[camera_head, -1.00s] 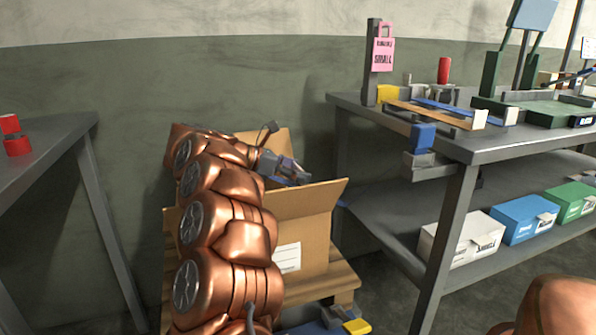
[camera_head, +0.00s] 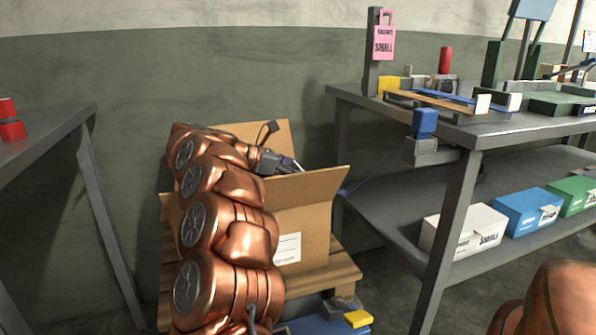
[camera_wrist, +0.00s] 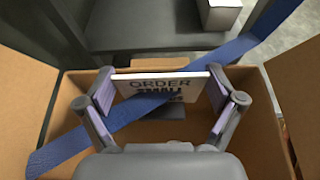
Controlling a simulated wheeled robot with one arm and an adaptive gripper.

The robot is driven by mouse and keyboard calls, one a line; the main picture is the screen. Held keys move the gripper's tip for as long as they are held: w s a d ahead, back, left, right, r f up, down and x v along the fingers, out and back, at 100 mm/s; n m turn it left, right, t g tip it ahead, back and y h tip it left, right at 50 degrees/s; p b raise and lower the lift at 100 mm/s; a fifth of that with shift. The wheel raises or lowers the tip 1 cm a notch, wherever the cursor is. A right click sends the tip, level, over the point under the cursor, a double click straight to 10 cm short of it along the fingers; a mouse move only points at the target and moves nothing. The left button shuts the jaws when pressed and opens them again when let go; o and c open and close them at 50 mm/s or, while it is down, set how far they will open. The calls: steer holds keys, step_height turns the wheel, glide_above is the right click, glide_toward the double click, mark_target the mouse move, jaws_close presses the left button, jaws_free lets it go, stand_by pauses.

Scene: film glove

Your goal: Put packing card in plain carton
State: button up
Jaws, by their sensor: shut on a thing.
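The plain carton (camera_head: 303,222) is an open brown cardboard box with raised flaps and a white label, standing on a wooden pallet. My gripper (camera_head: 287,166) is at the carton's opening, with its fingertips partly hidden by the carton's flap in the head view. In the wrist view my gripper (camera_wrist: 162,92) is shut on the packing card (camera_wrist: 150,80), a white card printed "ORDER" with more lettering below. The carton's walls (camera_wrist: 262,95) surround the card on both sides in that view. A blue strap (camera_wrist: 72,150) crosses behind the fingers and partly overlaps the lower lettering.
A grey workbench (camera_head: 485,130) stands to the right, with a green fixture and a pink "SMALL" tag (camera_head: 383,42). Its lower shelf holds white (camera_head: 465,230), blue and green boxes. Another table (camera_head: 45,140) with red rolls is at the left.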

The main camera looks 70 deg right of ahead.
steer(key=shift+f, duration=0.35)
steer(key=o, duration=0.7)
steer(key=shift+c, duration=0.2)
steer(key=shift+r, duration=0.1)
